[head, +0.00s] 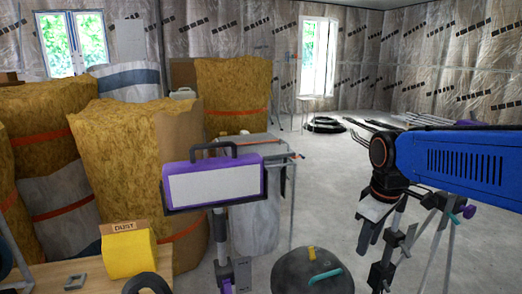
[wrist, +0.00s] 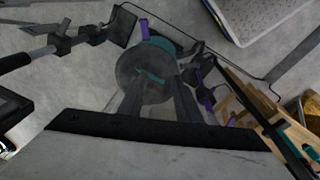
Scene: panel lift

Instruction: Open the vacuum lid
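The vacuum's round dark grey lid (head: 300,277) is at the bottom of the head view, cut off by the frame edge. A teal handle (head: 325,275) and a small yellow piece (head: 311,253) are on top. In the wrist view the lid (wrist: 133,68) appears as a grey disc below, with the teal handle (wrist: 150,76) near its middle; it looks flat and closed. My gripper (head: 372,240) hangs above and to the right of the lid in the head view. In the wrist view my gripper (wrist: 157,88) has its two dark fingers apart, with nothing between them.
A purple-framed panel (head: 213,184) on a stand is left of the lid. Tripod legs (head: 392,240) stand to the right. A yellow dust bag (head: 128,253) is on a wooden table (head: 70,271). Insulation rolls (head: 120,130) fill the left.

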